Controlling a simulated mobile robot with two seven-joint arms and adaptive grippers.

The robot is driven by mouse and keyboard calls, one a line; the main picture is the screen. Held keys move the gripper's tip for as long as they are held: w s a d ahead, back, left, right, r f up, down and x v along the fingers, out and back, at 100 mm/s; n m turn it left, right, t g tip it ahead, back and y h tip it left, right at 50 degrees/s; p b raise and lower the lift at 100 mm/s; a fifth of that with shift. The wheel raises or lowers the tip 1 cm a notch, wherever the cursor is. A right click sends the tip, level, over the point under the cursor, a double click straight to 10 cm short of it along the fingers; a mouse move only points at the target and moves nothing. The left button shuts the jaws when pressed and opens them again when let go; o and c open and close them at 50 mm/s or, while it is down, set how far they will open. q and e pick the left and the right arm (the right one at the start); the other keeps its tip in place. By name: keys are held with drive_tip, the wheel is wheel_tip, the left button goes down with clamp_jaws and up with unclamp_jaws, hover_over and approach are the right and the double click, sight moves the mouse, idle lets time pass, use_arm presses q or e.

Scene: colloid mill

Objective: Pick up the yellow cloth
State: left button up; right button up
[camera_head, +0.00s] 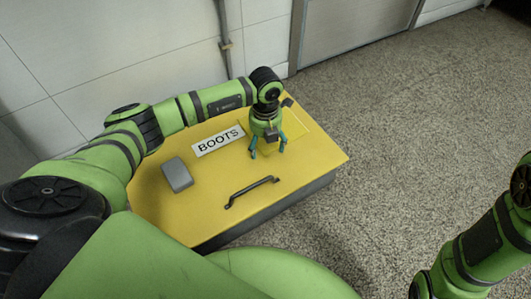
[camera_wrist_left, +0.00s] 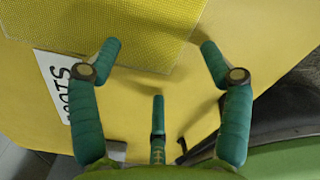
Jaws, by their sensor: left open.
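The yellow cloth (camera_head: 292,126) lies flat on the yellow lid (camera_head: 222,205), near its far right end, and almost matches it in colour. In the left wrist view the cloth (camera_wrist_left: 150,28) shows a fine woven texture and fills the upper middle. My left gripper (camera_head: 267,153) points down over the lid beside the cloth's near edge. The gap between fingers and cloth is hard to judge. My right gripper is outside the frames.
A white BOOTS label (camera_head: 218,141) is on the lid left of the gripper. A grey block (camera_head: 177,174) sits further left. A black handle (camera_head: 251,191) rises near the front edge. A tiled wall (camera_head: 110,40) stands behind; speckled floor (camera_head: 420,120) is open to the right.

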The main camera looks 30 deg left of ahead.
use_arm(q)
drive_tip(key=shift+f, duration=0.35)
drive_tip(key=shift+f, duration=0.15)
drive_tip(key=c, duration=1)
drive_tip(key=shift+s, duration=0.1)
clamp_jaws()
